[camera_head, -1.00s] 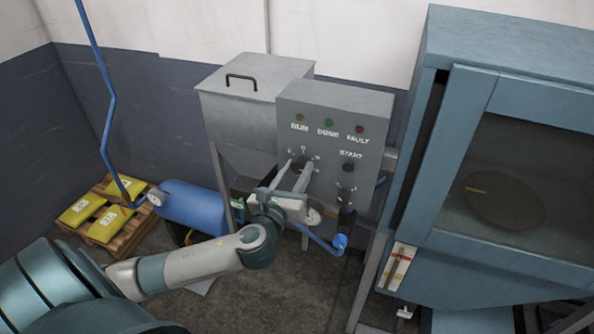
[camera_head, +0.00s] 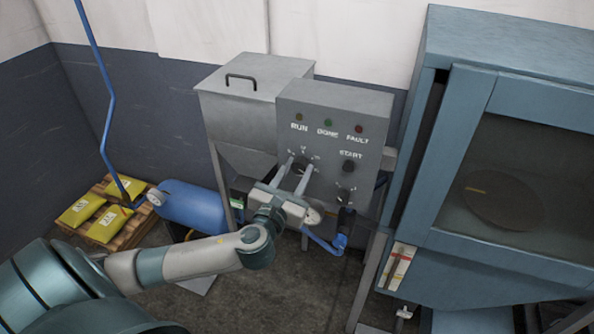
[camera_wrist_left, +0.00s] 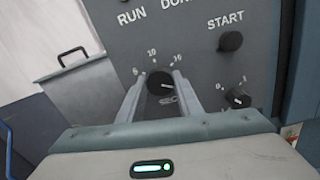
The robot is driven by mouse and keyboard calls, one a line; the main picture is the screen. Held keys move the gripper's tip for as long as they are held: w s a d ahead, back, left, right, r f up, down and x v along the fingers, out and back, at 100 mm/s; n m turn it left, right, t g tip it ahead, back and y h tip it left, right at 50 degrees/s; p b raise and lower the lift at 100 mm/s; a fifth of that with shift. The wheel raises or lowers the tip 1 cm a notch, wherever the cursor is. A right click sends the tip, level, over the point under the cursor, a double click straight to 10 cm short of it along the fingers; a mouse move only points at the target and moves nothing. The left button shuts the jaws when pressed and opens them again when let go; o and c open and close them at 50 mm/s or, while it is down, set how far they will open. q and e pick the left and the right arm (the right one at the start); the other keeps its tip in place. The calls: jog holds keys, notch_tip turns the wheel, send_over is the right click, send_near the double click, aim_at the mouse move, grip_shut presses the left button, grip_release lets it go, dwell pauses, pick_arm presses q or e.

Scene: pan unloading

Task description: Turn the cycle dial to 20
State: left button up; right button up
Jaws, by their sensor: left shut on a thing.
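The cycle dial (camera_wrist_left: 160,82) is a round dark knob on the grey control panel (camera_head: 335,110), with scale marks around it; a 10 reads above it. Lettering below it is partly hidden and hard to read. A light pointer mark on the dial points to the right in the left wrist view. My left gripper (camera_head: 297,168) has its two long fingers on either side of this dial and is shut on it. In the left wrist view, the fingers (camera_wrist_left: 159,84) flank the knob. My right gripper is not in view.
The START knob (camera_wrist_left: 231,41) and a smaller 0–1 switch (camera_wrist_left: 238,98) sit right of the dial. A grey hopper (camera_head: 245,105) stands left of the panel, a blue drum (camera_head: 195,208) below it. A blue cabinet (camera_head: 520,60) with a window stands at right.

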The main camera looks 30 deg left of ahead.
pick_arm(q)
jog(key=o, duration=1)
jog(key=shift+f, duration=0.15)
jog(key=shift+o, duration=0.2)
jog(key=shift+s, duration=0.1)
jog(key=v, duration=1.7)
jog(key=shift+d, duration=0.15)
